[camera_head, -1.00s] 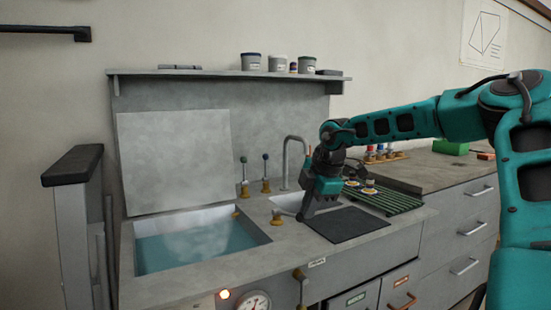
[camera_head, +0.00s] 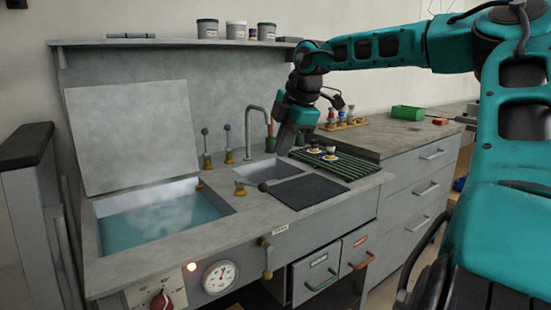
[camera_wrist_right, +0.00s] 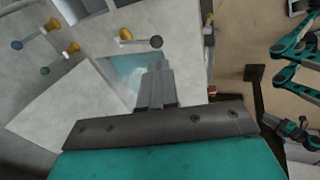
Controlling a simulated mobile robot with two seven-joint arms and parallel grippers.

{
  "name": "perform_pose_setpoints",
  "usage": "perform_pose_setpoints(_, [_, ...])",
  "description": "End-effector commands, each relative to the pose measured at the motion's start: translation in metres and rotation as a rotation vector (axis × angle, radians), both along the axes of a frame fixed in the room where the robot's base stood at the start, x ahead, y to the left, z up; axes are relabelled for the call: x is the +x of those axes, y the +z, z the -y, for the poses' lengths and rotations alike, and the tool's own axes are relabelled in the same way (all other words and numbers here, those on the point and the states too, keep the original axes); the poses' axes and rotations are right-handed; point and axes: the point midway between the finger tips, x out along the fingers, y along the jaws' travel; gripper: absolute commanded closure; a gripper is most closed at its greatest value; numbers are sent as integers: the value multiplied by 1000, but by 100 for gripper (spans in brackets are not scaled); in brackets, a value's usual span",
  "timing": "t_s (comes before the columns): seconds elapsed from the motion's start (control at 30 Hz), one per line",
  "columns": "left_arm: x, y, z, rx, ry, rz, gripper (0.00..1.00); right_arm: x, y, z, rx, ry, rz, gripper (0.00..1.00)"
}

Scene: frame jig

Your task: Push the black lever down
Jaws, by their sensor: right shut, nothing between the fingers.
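The black lever (camera_head: 262,187) has a dark ball knob and a brass base, and lies low at the front of the small basin in the head view. In the right wrist view its black knob (camera_wrist_right: 156,42) is just past my fingertips, with its pale rod running left to the brass base. My right gripper (camera_head: 284,150) is shut and empty, above and behind the knob, apart from it in the head view. Its fingers (camera_wrist_right: 157,68) point toward the knob in the wrist view. Teal arm links (camera_wrist_right: 295,45) at the right there seem mine; no left jaw is clear.
Levers with a green knob (camera_head: 205,131) and a blue knob (camera_head: 227,127) stand upright behind the water tank (camera_head: 232,210). A tall faucet (camera_head: 249,125) rises beside my right gripper. A dark mat (camera_head: 305,192) and green rack (camera_head: 335,166) lie right of the lever.

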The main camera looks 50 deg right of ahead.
Motion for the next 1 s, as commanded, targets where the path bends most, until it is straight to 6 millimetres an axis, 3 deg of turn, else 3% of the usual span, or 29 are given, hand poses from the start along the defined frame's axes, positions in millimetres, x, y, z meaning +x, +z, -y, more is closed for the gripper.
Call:
perform_pose_setpoints(0.1, [-3,0,-1,3,1,-5,57,-7,18,-1,-1,0,2,100])
perform_pose_setpoints(0.23, [-3,1,-2,5,1,-4,57,-11,27,-1,-2,0,1,100])
perform_pose_setpoints(1.0, [-4,-1,-2,8,-2,-8,57,-11,29,-2,-1,0,3,100])
